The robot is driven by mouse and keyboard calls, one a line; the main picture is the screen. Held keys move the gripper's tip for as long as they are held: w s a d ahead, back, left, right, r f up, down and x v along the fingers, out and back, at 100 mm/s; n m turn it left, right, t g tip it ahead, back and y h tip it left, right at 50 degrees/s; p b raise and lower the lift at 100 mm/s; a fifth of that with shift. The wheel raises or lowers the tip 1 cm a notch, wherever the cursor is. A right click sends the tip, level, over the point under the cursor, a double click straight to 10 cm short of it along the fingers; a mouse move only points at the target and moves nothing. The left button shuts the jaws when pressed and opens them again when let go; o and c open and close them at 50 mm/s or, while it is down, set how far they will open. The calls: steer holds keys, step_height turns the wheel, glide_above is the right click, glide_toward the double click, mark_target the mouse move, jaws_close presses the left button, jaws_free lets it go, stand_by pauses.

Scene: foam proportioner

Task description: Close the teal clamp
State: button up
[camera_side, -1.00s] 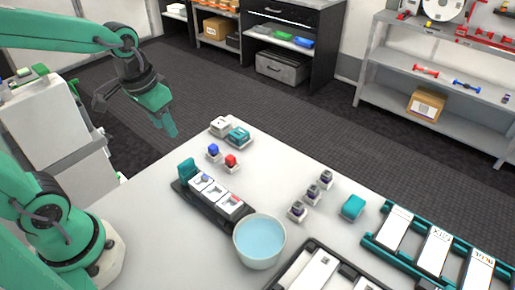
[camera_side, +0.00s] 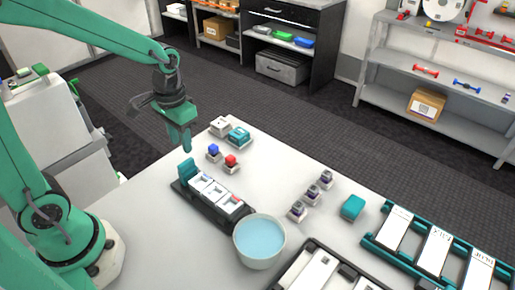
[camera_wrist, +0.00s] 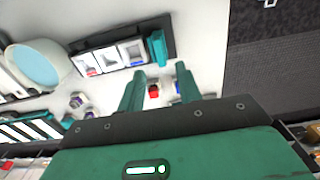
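The teal clamp (camera_side: 188,171) stands raised at the far left end of a black holder (camera_side: 238,220) with several white pieces in a row. In the wrist view the clamp (camera_wrist: 157,47) shows as a teal bar at the right end of the holder. My gripper (camera_side: 182,147) hangs above the table edge, above and behind the clamp, touching nothing. In the wrist view my gripper (camera_wrist: 160,70) has its two fingers apart with nothing held between them. The clamp lies just beyond the fingertips there.
A bowl of blue liquid (camera_side: 259,241) is at the holder's near end. Several dark-topped vials (camera_side: 312,195) stand farther right.

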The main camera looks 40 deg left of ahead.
mark_target(185, 162)
steer(key=shift+f, duration=3.55)
steer(key=shift+c, duration=0.2)
jaws_close()
